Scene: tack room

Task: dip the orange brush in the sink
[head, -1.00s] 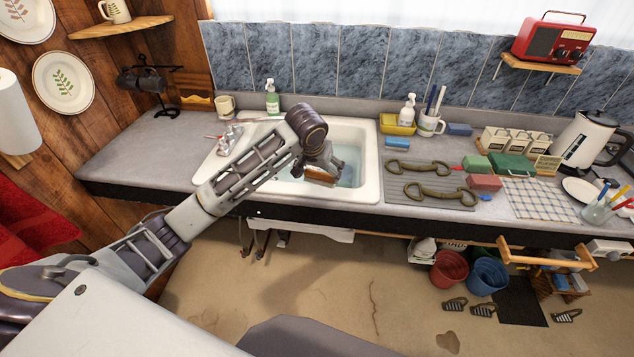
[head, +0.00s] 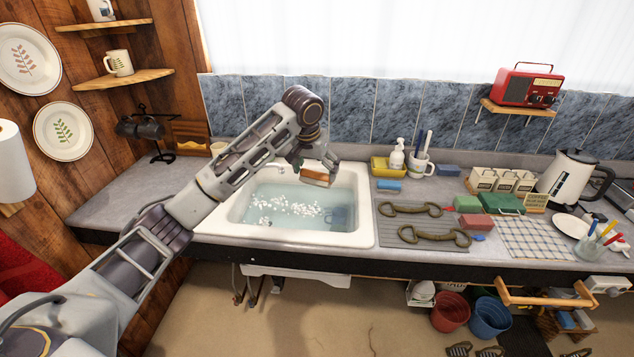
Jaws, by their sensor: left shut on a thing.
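My left gripper (head: 319,167) is shut on the orange brush (head: 317,177), which has a pale band along its lower edge. It holds the brush over the back right part of the white sink (head: 222,218), above the water. The sink is filled with pale blue-green water (head: 290,228), with white foam patches floating on it. My forearm crosses over the left part of the sink and hides some of its back rim. My right gripper is not in the picture.
Right of the sink lies a grey ridged mat (head: 420,238) with two bits (head: 435,236). Left of the sink, the counter (head: 130,190) is mostly clear.

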